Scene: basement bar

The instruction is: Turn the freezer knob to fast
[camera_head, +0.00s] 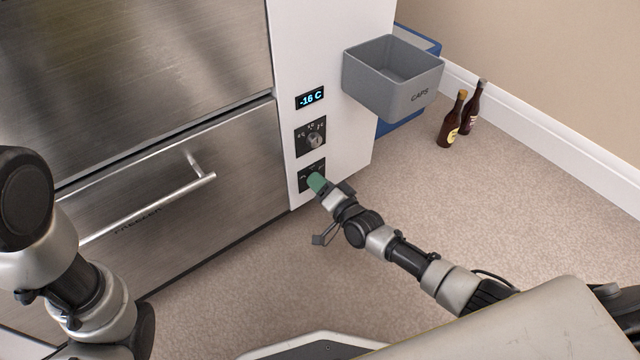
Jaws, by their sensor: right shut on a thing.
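A white side panel (342,113) beside the steel freezer drawer (175,195) carries two black dial plates. The upper plate (301,145) has a silver knob (314,141) in plain view. My right gripper (316,183) reaches the lower dial plate (305,172), its green end against the plate. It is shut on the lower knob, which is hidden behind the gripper. The knob's setting and most of the plate's markings cannot be read. My left arm shows at the left edge, but its gripper is out of view.
A display (310,98) above the dials reads -16 C. A grey bin (392,80) marked CAPS hangs on the panel, with a blue container (400,122) behind it. Two brown bottles (453,120) (473,108) stand by the wall. The carpet (480,200) at right is clear.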

